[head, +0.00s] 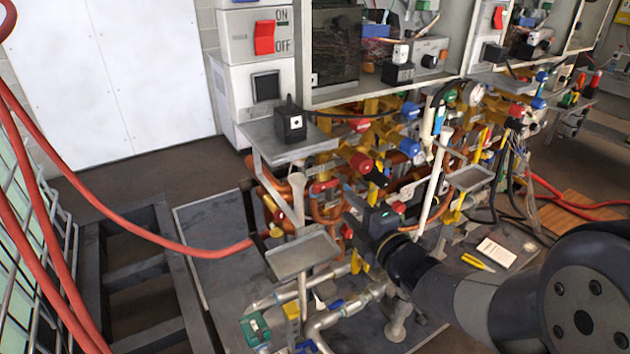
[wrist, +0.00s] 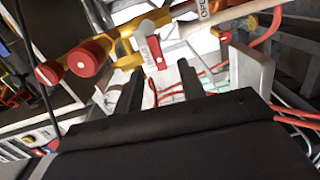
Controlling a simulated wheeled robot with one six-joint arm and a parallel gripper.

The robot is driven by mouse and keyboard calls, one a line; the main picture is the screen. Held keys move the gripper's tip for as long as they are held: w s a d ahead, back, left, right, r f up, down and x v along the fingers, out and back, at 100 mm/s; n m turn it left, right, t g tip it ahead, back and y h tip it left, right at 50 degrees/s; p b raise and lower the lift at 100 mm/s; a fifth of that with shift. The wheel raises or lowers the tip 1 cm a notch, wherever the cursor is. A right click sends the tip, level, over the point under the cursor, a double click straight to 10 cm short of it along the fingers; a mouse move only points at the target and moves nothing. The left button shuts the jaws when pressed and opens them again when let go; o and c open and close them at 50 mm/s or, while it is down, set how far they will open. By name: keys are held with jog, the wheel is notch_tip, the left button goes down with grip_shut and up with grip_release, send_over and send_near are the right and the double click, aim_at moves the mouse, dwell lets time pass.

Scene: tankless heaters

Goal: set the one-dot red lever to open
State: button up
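In the wrist view a small red lever piece (wrist: 160,62) with what looks like one pale dot sits on a yellow valve body (wrist: 124,48), beside a white tag. It lies just beyond the gap between my fingers, apart from them as far as I can tell. My gripper (wrist: 158,90) is open, with two dark fingers spread and nothing between them. In the head view my gripper (head: 368,228) is low among the pipes, and the red lever cannot be made out for certain.
Two round red caps (wrist: 90,57) on yellow valves stand left of my gripper; red caps also show in the head view (head: 362,163). Grey trays (head: 302,256) and copper pipes crowd the area. A red hose (head: 150,238) crosses at left. Clear floor lies at the back left.

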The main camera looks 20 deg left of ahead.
aim_at(325, 187)
jog(key=shift+n+y, duration=0.4)
jog(key=p+x, duration=0.1)
jog(key=x, duration=0.6)
jog(key=p+x, duration=0.1)
jog(key=x, duration=0.3)
jog(key=shift+s+a+r+p, duration=0.15)
jog(key=shift+a+p, duration=0.2)
jog(key=shift+a, duration=0.3)
grip_shut()
